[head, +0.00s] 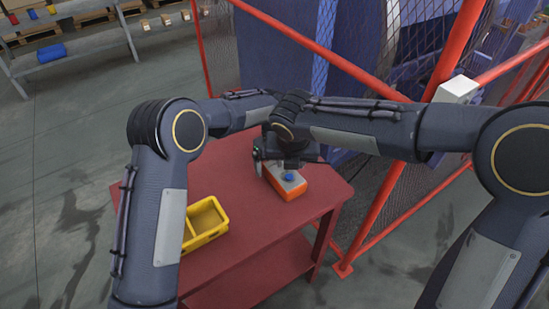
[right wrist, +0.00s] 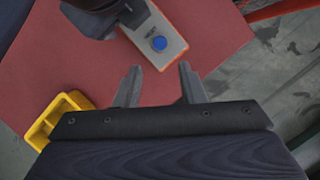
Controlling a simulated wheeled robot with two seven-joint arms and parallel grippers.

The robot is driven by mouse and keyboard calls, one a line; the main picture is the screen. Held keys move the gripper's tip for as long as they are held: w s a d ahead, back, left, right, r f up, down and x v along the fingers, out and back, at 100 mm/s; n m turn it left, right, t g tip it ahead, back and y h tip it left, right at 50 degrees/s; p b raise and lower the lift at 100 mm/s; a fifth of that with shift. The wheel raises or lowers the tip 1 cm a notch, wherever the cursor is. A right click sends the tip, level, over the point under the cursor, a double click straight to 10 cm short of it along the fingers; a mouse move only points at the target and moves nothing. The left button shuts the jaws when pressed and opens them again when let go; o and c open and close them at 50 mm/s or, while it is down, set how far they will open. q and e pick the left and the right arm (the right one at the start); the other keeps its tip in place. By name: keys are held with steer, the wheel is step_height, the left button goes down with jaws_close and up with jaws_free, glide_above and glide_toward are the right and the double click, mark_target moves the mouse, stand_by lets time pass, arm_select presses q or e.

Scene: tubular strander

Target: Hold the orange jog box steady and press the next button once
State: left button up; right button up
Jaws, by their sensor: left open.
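The orange jog box (head: 291,195) with a grey top lies on the red table near its far right side. A round blue button (head: 289,177) is on its top; in the right wrist view the button (right wrist: 159,43) shows clearly beside a small dark label too small to read. My left gripper (head: 265,159) is open at the box's far left end; my arms partly hide it, and I cannot tell whether it touches. My right gripper (right wrist: 158,84) is open and empty, its two fingers apart, with the button beyond them in its view. In the head view its fingers are hidden.
A yellow bin (head: 205,221) stands on the red table (head: 262,240), left of the box. A red-framed mesh fence (head: 400,205) with a white box (head: 457,89) runs behind and right of the table. Shelving (head: 75,48) stands at the upper left. My forearms cross close together above the table.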

arm_select(q)
steer(key=c, duration=1.2)
steer(key=shift+c, duration=0.2)
arm_select(e)
jaws_close()
stand_by(0.7)
